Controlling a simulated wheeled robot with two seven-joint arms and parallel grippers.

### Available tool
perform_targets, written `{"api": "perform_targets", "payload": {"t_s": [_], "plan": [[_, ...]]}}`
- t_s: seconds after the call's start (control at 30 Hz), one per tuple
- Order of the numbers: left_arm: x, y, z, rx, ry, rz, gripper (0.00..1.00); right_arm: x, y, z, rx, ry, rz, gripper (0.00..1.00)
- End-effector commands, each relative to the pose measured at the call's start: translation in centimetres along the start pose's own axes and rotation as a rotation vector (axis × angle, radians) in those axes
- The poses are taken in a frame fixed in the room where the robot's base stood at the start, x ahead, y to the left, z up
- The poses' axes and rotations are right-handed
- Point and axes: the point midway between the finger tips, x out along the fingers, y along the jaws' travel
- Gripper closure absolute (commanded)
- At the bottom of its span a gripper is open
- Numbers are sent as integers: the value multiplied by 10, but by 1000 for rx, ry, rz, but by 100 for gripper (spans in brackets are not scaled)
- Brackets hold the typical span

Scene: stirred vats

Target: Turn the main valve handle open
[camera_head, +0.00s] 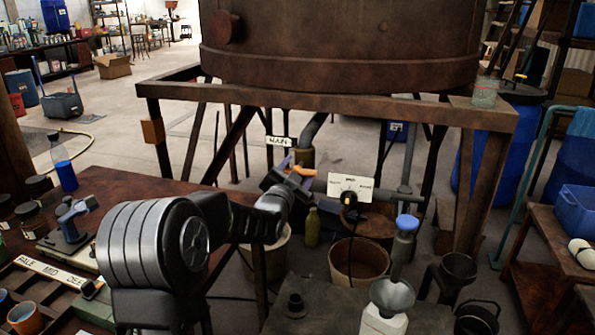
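A white tag reading MAIN (282,140) hangs under the vat's frame beside a bent grey pipe (314,130). Just below it is an orange handle (304,171), partly hidden by my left gripper (287,172). My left arm reaches in from the lower left, and its dark gripper is at the handle. Whether the fingers are apart or closed on the handle is too small and covered to tell. A pipe runs right from there to a white plate (350,187) with a yellow and black lever. My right gripper is not in view.
The big brown vat (340,45) and its frame beam (340,103) stand above the handle. A wooden table (115,188) with jars is at left. A bucket (358,262), a green bottle (312,228) and a funnel (392,295) stand below and right.

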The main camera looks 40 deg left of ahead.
Motion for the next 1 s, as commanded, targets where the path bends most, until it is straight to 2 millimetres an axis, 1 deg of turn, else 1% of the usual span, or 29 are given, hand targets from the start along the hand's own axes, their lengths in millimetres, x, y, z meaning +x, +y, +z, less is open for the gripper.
{"api": "perform_targets", "payload": {"t_s": [0.03,0.07,0.6,1.0], "plan": [[0,0,0,0,0,0,53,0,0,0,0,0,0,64],[0,0,0,0,0,0,55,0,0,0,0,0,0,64],[0,0,0,-1,0,0,99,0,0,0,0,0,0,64],[0,0,0,-1,-1,0,100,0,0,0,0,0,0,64]]}}
